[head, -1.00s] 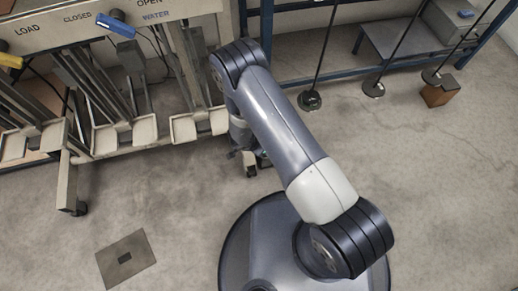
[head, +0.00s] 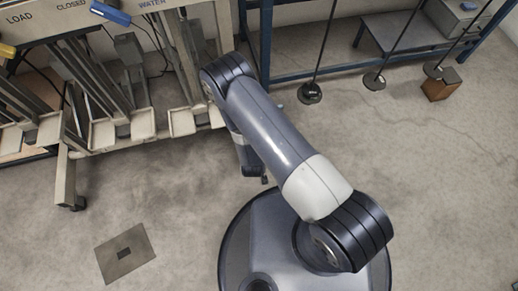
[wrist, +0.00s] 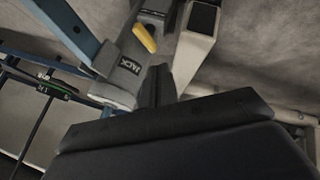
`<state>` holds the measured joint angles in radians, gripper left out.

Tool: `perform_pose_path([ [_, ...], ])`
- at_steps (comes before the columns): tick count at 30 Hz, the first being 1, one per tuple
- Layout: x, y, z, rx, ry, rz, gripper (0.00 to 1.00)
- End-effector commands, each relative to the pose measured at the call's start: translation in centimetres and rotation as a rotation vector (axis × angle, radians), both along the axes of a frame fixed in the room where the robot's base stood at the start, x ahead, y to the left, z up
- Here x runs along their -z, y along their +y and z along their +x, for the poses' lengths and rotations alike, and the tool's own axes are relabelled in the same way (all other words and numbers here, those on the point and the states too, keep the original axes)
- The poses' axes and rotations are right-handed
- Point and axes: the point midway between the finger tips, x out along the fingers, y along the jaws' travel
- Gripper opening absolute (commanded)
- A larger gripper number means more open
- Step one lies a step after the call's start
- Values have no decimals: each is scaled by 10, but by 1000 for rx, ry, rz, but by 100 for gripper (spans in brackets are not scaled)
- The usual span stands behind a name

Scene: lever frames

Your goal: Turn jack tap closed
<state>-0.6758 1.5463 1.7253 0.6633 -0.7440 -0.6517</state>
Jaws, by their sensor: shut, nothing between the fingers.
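The yellow tap lever (wrist: 144,37) is in the wrist view, above a grey block with a JACK label (wrist: 130,66). It slants from upper left to lower right. My gripper (wrist: 157,84) shows as dark fingers, shut and empty, just below and right of the label. The fingers appear apart from the lever; the exact gap is hard to judge. In the head view, a yellow lever (head: 7,50) shows at the left edge beneath the LOAD lettering; I cannot tell if it is the same one. The fingers are not clear there, near my wrist.
A blue lever (head: 110,13) is on the panel by the CLOSED and WATER lettering. The pale bench frame (head: 65,180) with trays stands at left. A blue steel rack (head: 266,45), rods on round bases and a brown block (head: 441,91) are behind.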

Motion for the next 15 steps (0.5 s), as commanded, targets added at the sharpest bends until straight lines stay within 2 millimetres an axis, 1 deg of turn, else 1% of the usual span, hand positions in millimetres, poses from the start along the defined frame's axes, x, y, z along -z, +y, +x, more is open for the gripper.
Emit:
perform_pose_path([
  [1, 9, -1, 5, 3, 0, 1, 0],
  [9, 50, -4, 35, 6, -2, 1, 0],
  [15, 68, -6, 49, 4, -1, 1, 0],
])
